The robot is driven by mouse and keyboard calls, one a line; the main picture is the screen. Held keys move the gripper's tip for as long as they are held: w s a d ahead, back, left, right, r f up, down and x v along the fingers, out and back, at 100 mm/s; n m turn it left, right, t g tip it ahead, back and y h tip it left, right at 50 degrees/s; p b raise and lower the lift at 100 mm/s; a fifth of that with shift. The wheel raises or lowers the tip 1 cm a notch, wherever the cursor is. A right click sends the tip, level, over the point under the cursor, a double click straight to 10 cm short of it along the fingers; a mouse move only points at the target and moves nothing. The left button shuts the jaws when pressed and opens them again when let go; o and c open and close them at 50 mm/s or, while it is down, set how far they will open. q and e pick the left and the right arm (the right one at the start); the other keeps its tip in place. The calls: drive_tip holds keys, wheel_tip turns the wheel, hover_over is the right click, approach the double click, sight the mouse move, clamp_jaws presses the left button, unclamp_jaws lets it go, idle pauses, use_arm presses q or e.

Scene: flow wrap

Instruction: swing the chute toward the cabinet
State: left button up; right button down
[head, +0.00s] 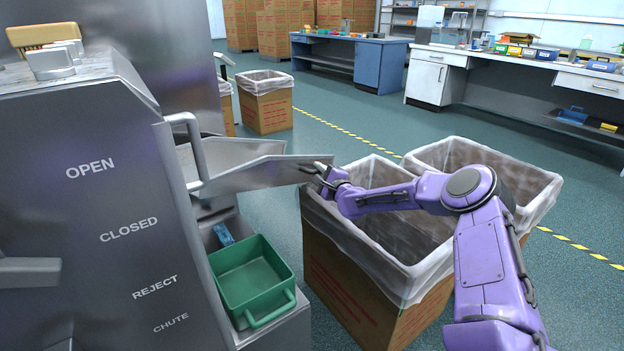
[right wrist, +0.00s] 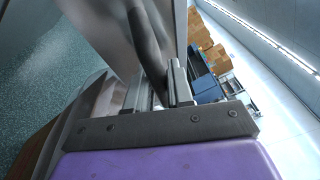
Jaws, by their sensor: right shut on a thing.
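The chute (head: 245,174) is a grey sheet-metal trough sticking out to the right from the steel cabinet (head: 75,215), over the gap towards a lined carton. The cabinet's face reads OPEN, CLOSED, REJECT and CHUTE. My right gripper (head: 324,180) is shut at the chute's outer end, by the near carton's rim. In the right wrist view a dark bar, the chute's handle (right wrist: 150,45), runs between the fingers of the gripper (right wrist: 156,90), with the chute's metal sheet (right wrist: 98,28) beside it. My left gripper is not in view.
A green bin (head: 252,273) sits on a low ledge below the chute, with a blue item (head: 223,234) behind it. Two lined cartons (head: 345,275) stand under and beside my right arm. A vertical handle (head: 194,140) is on the cabinet's edge. Open floor lies behind.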

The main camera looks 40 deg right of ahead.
drive_tip(key=shift+w+r, duration=0.15)
drive_tip(key=shift+r, duration=0.2)
drive_tip(key=c, duration=1.4)
unclamp_jaws()
drive_tip(key=shift+a, duration=0.1)
drive_tip(key=shift+s+f+p, duration=0.1)
drive_tip(key=shift+s+p, duration=0.2)
drive_tip(key=shift+s, duration=0.05)
drive_tip(key=s+p, duration=0.1)
drive_tip(key=s, duration=0.2)
drive_tip(key=s+a+p, duration=0.1)
drive_tip(key=s+p, duration=0.1)
drive_tip(key=s, duration=0.1)
drive_tip(key=s+p, duration=0.1)
drive_tip(key=s, duration=0.2)
drive_tip(key=shift+s+a+f, duration=0.15)
drive_tip(key=shift+s+a, duration=0.2)
drive_tip(key=shift+s, duration=0.05)
